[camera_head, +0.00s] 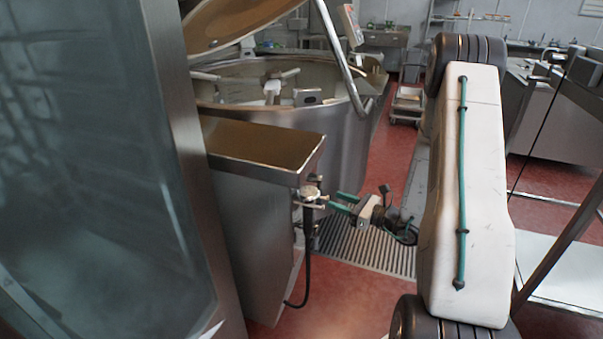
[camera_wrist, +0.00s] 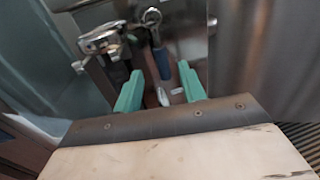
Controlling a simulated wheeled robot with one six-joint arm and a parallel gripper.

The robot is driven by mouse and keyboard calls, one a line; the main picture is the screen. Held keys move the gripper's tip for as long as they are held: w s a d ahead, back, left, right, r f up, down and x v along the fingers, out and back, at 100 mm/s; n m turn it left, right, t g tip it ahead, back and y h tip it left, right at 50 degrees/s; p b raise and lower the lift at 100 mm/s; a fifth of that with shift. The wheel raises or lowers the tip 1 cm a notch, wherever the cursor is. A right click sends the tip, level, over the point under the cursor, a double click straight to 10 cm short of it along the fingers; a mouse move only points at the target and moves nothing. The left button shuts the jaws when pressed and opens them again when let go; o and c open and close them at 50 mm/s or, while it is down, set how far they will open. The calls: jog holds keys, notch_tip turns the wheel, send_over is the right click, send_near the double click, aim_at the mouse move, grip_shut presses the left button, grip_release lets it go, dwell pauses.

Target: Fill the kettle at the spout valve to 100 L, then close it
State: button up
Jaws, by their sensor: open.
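The kettle (camera_head: 335,135) is a large round steel vessel with its lid (camera_head: 240,22) tilted up. A small metal valve (camera_head: 309,193) sits on the near corner of the steel cabinet beside the kettle, with a dark hose hanging below it. My gripper (camera_head: 343,203) has green fingers pointing at the valve, just to its right. In the wrist view, my gripper (camera_wrist: 160,92) is open, with nothing between the fingertips. The metal valve fitting (camera_wrist: 103,42) shows ahead and to the left there, and a blue-handled part (camera_wrist: 162,62) hangs ahead between the fingers. Kettle contents and any litre reading cannot be made out.
The steel cabinet (camera_head: 262,145) stands directly left of my gripper. A floor grate (camera_head: 365,245) lies below it on red floor. A glass panel (camera_head: 85,150) fills the left side. A cart (camera_head: 407,103) and steel counters stand farther back.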

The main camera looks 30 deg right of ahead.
jog(key=shift+x, duration=2.45)
jog(key=shift+x, duration=1.35)
grip_shut()
